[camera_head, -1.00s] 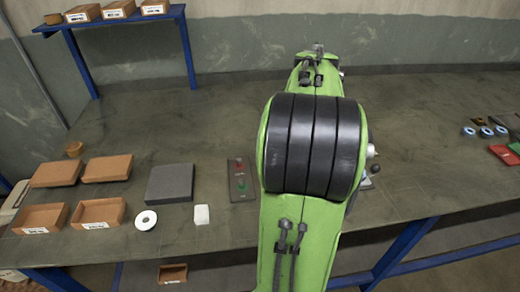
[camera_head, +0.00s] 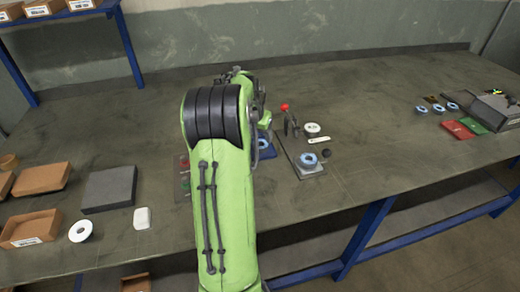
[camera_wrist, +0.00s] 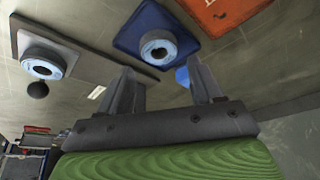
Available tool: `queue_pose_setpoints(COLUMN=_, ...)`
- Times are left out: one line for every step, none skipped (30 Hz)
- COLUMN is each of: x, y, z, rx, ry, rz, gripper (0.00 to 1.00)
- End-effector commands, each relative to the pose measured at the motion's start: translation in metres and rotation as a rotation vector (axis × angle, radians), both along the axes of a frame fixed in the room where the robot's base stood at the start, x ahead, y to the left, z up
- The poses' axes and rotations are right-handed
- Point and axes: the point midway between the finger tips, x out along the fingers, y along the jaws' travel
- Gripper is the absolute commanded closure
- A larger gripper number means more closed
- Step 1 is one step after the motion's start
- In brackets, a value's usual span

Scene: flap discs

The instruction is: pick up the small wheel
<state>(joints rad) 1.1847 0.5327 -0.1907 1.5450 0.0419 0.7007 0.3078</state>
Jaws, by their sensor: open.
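Several ring-shaped wheels are in view, and I cannot tell for sure which is the small one. One pale-blue wheel (camera_wrist: 158,48) sits on a blue square pad (camera_wrist: 128,40) in the wrist view; the head view shows part of it (camera_head: 264,143) beside my arm. Another pale-blue wheel (camera_head: 308,159) sits on a grey plate (camera_head: 296,165); the wrist view shows it too (camera_wrist: 42,62). My gripper (camera_wrist: 163,78) is open, with nothing between its fingers. The wheel on the blue pad appears just beyond the fingers, apart from them. My arm hides the gripper in the head view.
A red-knobbed clamp (camera_head: 287,119) and a white ring (camera_head: 312,128) stand near the plate. Brown boxes (camera_head: 31,228), a dark block (camera_head: 109,189) and a white disc (camera_head: 80,231) lie at left. More small rings (camera_head: 421,109) lie at right. The table's back middle is clear.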

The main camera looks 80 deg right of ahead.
Motion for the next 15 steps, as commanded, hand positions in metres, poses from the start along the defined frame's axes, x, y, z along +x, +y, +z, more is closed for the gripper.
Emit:
queue_pose_setpoints(x=0.0, y=-0.002, z=-0.005, rx=0.0, ry=0.0, rz=0.0, gripper=0.34)
queue_pose_setpoints(x=0.0, y=-0.003, z=-0.006, rx=-0.001, ry=0.0, rz=-0.001, gripper=0.34)
queue_pose_setpoints(x=-0.001, y=-0.004, z=-0.009, rx=-0.001, ry=0.0, rz=-0.001, gripper=0.34)
queue_pose_setpoints(x=-0.001, y=-0.005, z=-0.013, rx=-0.001, ry=0.0, rz=-0.001, gripper=0.34)
queue_pose_setpoints(x=-0.002, y=-0.007, z=-0.017, rx=0.0, ry=0.0, rz=-0.001, gripper=0.34)
queue_pose_setpoints(x=-0.002, y=-0.01, z=-0.024, rx=0.002, ry=0.0, rz=-0.001, gripper=0.34)
queue_pose_setpoints(x=-0.003, y=-0.012, z=-0.03, rx=0.002, ry=0.0, rz=-0.001, gripper=0.34)
queue_pose_setpoints(x=-0.003, y=-0.014, z=-0.036, rx=0.002, ry=0.001, rz=0.0, gripper=0.34)
queue_pose_setpoints(x=-0.003, y=-0.018, z=-0.043, rx=0.001, ry=0.0, rz=0.0, gripper=0.34)
queue_pose_setpoints(x=-0.003, y=-0.02, z=-0.048, rx=0.001, ry=0.0, rz=0.0, gripper=0.34)
queue_pose_setpoints(x=-0.003, y=-0.021, z=-0.051, rx=0.002, ry=0.0, rz=0.0, gripper=0.34)
queue_pose_setpoints(x=-0.003, y=-0.023, z=-0.053, rx=0.001, ry=0.0, rz=0.0, gripper=0.34)
queue_pose_setpoints(x=-0.003, y=-0.023, z=-0.054, rx=0.0, ry=-0.001, rz=0.0, gripper=0.34)
queue_pose_setpoints(x=-0.003, y=-0.023, z=-0.053, rx=-0.001, ry=-0.001, rz=0.0, gripper=0.34)
queue_pose_setpoints(x=-0.003, y=-0.023, z=-0.052, rx=-0.001, ry=-0.001, rz=0.0, gripper=0.34)
